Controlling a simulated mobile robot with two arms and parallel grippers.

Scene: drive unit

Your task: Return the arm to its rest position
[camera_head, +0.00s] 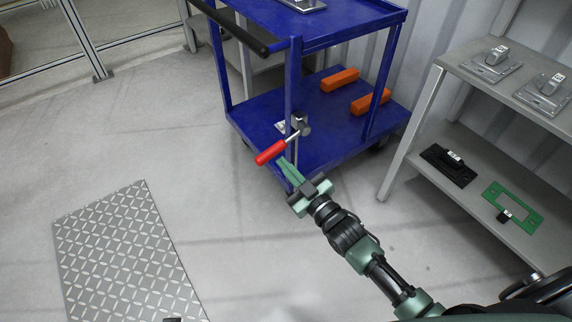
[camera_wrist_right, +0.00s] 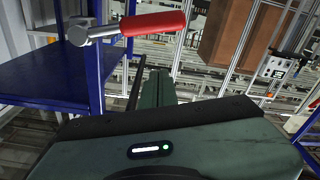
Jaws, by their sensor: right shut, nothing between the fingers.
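My right arm reaches in from the lower right of the head view. Its green gripper (camera_head: 284,164) is shut and empty, in front of the blue cart (camera_head: 330,150). In the right wrist view the closed fingers (camera_wrist_right: 158,85) point away from the camera with nothing between them. A red-handled hammer (camera_head: 270,152) is just past the fingertips in the head view, its metal head over the cart's lower shelf. In the wrist view the hammer (camera_wrist_right: 152,23) lies beyond the fingers. I cannot tell whether the fingertips touch it. My left gripper is not in view.
Two orange blocks (camera_head: 340,80) lie on the cart's lower shelf. A grey shelf unit (camera_head: 420,140) at the right holds metal fixtures (camera_head: 492,65), a black part (camera_head: 448,163) and a green frame (camera_head: 513,206). A patterned floor plate (camera_head: 120,255) lies at lower left. The floor between is clear.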

